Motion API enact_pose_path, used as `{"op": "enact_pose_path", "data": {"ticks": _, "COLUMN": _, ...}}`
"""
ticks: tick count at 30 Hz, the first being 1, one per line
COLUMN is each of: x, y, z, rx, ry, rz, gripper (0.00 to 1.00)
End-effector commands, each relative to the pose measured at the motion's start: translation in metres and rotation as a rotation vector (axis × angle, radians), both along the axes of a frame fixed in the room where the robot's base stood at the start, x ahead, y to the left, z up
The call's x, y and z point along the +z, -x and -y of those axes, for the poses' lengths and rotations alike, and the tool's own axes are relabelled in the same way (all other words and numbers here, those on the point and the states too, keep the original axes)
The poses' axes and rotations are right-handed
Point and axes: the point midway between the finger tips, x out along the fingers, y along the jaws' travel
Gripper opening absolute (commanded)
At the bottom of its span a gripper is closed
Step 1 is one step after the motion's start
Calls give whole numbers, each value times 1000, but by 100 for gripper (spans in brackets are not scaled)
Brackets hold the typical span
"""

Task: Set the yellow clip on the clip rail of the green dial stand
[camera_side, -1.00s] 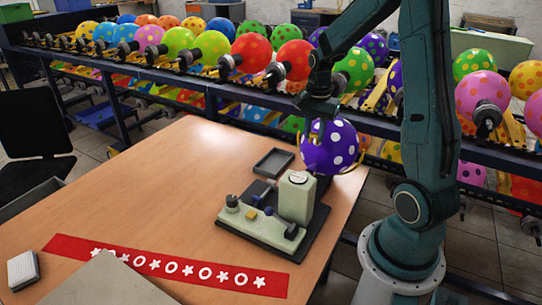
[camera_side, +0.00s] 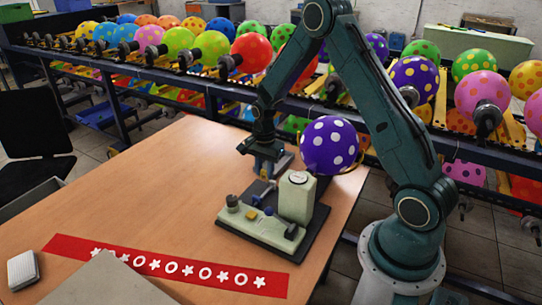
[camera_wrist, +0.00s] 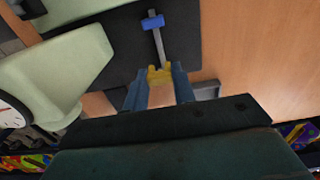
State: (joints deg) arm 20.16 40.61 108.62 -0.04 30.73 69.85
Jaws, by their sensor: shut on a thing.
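My gripper (camera_side: 264,170) is low over the back of the table, behind the green dial stand (camera_side: 297,197), where a dark tray lies. In the wrist view my gripper (camera_wrist: 159,85) is shut on the yellow clip (camera_wrist: 159,75), which sits between the fingertips. Whether the clip touches anything below is unclear. The green dial stand fills the left of the wrist view (camera_wrist: 60,70), with its white dial (camera_wrist: 10,112) at the edge. A thin grey bar (camera_wrist: 159,46) with a blue piece (camera_wrist: 153,22) extends over the black base ahead of the clip.
A purple spotted balloon (camera_side: 329,146) is close on the right of my gripper, above the stand. The tray's edge (camera_wrist: 207,90) shows beside the fingers. A red printed strip (camera_side: 165,266) lies at the front. Balloon racks stand behind.

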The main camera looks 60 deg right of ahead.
Motion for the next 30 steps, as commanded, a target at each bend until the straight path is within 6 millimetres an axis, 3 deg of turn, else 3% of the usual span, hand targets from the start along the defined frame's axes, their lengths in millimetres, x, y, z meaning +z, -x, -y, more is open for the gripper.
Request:
{"op": "enact_pose_path", "data": {"ticks": 14, "x": -6, "y": -1, "z": -2, "rx": 0, "ry": 0, "rz": -1, "gripper": 8}}
{"op": "enact_pose_path", "data": {"ticks": 30, "x": -33, "y": -1, "z": -2, "rx": 0, "ry": 0, "rz": -1, "gripper": 8}}
